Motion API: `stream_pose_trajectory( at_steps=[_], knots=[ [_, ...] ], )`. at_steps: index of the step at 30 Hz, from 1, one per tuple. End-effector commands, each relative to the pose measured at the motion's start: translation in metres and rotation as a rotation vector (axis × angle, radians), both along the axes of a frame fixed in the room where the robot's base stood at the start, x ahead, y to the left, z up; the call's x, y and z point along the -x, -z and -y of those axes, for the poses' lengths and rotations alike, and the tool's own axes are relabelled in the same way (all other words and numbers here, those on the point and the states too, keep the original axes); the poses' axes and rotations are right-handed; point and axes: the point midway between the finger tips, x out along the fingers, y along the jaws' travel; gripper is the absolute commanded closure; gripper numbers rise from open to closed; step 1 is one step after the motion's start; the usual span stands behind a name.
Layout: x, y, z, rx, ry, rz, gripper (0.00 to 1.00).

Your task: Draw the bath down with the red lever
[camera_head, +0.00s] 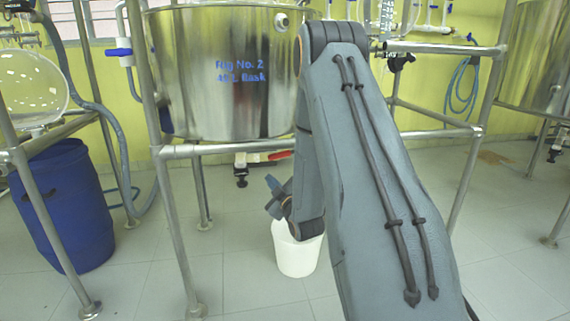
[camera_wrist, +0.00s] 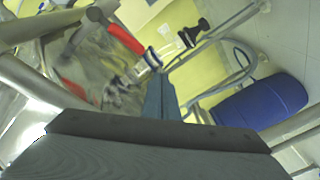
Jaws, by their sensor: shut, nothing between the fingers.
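The bath (camera_head: 230,105) is a large steel vessel marked "Rig No. 2" in blue, held in a pipe frame in the head view. Below it hangs a drain valve (camera_head: 241,172) with a red lever (camera_head: 279,155) pointing right, partly hidden behind my arm. In the wrist view a red lever (camera_wrist: 125,38) lies up and left of my fingertips, apart from them in the picture. My gripper (camera_wrist: 161,82) is shut and empty. In the head view my gripper (camera_head: 272,190) shows small, below the lever and above a white bucket (camera_head: 297,255).
A blue barrel (camera_head: 65,205) stands at the left; it also shows in the wrist view (camera_wrist: 262,101). Frame legs (camera_head: 175,235) and a crossbar (camera_head: 225,149) surround the space under the bath. Another red part (camera_wrist: 72,88) shows in the wrist view. Open tiled floor lies in front.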

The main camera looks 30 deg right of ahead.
Motion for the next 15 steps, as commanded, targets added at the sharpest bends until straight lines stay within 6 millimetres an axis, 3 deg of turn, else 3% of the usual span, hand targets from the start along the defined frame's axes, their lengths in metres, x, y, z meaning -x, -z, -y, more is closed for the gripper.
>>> stream_pose_trajectory(
  at_steps=[1,3,8,15],
  knots=[
    [0.009,0.001,0.019,0.017,0.021,0.033,1.00],
    [0.017,0.000,0.034,0.042,0.036,0.078,1.00],
    [0.026,-0.003,0.050,0.069,0.053,0.130,1.00],
    [-0.002,-0.007,0.053,0.072,0.051,0.136,1.00]
  ],
)
